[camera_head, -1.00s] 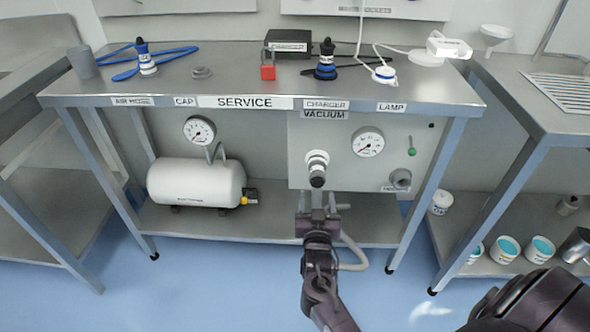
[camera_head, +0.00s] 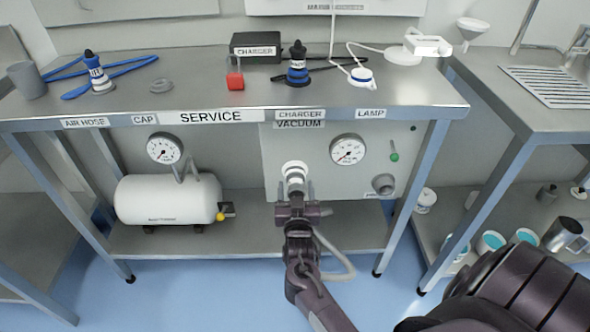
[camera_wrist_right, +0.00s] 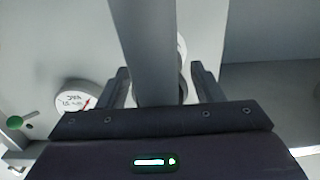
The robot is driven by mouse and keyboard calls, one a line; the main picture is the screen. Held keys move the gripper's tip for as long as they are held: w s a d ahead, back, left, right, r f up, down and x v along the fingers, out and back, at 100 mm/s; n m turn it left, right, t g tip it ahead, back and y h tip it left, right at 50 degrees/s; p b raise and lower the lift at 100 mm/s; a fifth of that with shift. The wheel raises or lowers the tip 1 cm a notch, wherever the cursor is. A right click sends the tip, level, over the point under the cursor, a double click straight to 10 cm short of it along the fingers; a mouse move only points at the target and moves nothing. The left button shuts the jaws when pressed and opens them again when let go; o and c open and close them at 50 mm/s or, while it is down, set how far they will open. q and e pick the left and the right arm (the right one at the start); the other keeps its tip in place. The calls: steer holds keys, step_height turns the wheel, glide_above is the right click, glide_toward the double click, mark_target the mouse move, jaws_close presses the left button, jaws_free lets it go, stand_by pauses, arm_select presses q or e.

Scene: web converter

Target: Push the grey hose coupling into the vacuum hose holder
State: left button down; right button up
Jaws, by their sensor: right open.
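The white vacuum port (camera_head: 295,168) sits on the grey panel below the VACUUM label. The grey hose coupling (camera_head: 296,186) is at its front, above my right gripper; I cannot tell how deep it sits. My right gripper (camera_head: 297,208) is open, just in front of and below the port. In the right wrist view, a grey bar (camera_wrist_right: 146,50), apparently the hose or coupling, passes between the open fingers (camera_wrist_right: 162,88), with gaps beside it. A grey round socket (camera_head: 384,184), perhaps the hose holder, is at the panel's lower right; its label is unreadable. My left gripper is not visible.
A pressure gauge (camera_head: 348,149) and a green lever (camera_head: 394,157) are right of the port. A white tank (camera_head: 168,200) stands on the lower shelf at left. The hose (camera_head: 345,262) loops below my gripper. The bench top (camera_head: 215,102) overhangs the panel.

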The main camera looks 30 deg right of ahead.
steer(key=shift+w+d, duration=0.15)
steer(key=shift+w, duration=0.05)
steer(key=shift+s, duration=0.1)
stand_by(0.4)
